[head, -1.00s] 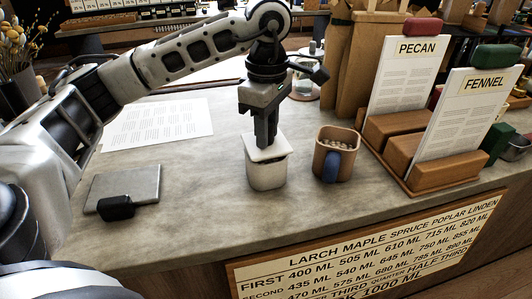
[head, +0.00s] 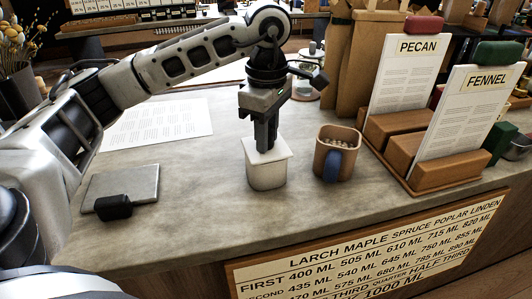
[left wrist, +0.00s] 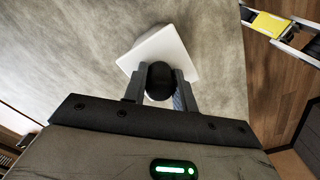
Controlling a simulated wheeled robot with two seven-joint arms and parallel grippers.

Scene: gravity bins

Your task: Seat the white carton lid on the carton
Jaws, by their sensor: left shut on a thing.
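I see no clear gap, but cannot tell whether the lid is fully down. My left gripper (head: 265,146) points straight down above the lid. In the left wrist view its fingers (left wrist: 160,88) are shut on the lid's round black knob (left wrist: 159,80), with the white lid (left wrist: 165,45) beyond. My right gripper is not in view.
A brown cup (head: 324,152) with a blue handle stands close right of the carton. A wooden holder (head: 440,170) with PECAN and FENNEL cards stands farther right. A grey slab (head: 135,182) with a black block (head: 113,207) lies left. The counter between slab and carton is clear.

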